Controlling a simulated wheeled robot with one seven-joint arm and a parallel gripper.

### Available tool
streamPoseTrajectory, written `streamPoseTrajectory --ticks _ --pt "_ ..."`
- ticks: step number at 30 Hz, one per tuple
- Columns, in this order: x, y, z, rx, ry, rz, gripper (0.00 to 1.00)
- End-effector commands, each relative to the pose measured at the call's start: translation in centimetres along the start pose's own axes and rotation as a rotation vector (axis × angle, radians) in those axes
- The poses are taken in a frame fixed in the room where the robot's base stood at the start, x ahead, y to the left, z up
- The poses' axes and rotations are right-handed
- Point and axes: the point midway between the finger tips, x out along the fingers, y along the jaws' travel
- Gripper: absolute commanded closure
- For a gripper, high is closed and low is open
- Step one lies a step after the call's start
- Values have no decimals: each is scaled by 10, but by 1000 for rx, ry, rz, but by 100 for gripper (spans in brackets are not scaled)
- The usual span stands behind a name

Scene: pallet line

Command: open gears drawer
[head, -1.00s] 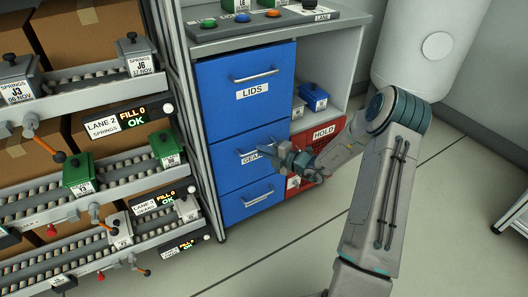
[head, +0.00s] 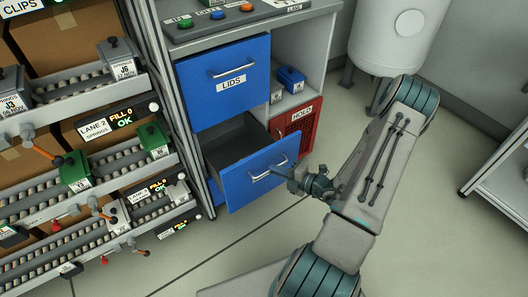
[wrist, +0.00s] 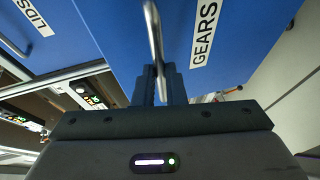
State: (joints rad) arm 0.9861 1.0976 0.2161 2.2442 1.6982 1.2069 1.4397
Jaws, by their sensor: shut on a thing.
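The gears drawer (head: 236,186) is a blue drawer in the middle of the cabinet, pulled well out, with its dark inside showing in the head view. Its label reads GEARS in the wrist view (wrist: 204,33). Its metal handle (wrist: 152,30) runs between my fingers there. My gripper (wrist: 160,84) is shut on the handle; in the head view my gripper (head: 292,173) is at the right part of the drawer's front. The inside of the drawer is only partly visible, and I see no contents.
The shut lids drawer (head: 226,95) is above. A red hold crate (head: 294,128) and a blue bin (head: 291,78) are at the right of the cabinet. Roller lanes (head: 90,195) with clamps stand close on the left. The floor (head: 420,210) to the right is clear.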

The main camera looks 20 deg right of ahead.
Motion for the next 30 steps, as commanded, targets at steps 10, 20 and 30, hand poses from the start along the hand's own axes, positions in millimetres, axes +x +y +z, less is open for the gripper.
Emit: streamPoseTrajectory --ticks 10,20,30 --pt "-47 -10 -20 0 2 0 100" --pt "-57 -13 -24 -2 2 2 100" --pt "-57 -13 -23 -2 1 1 68"
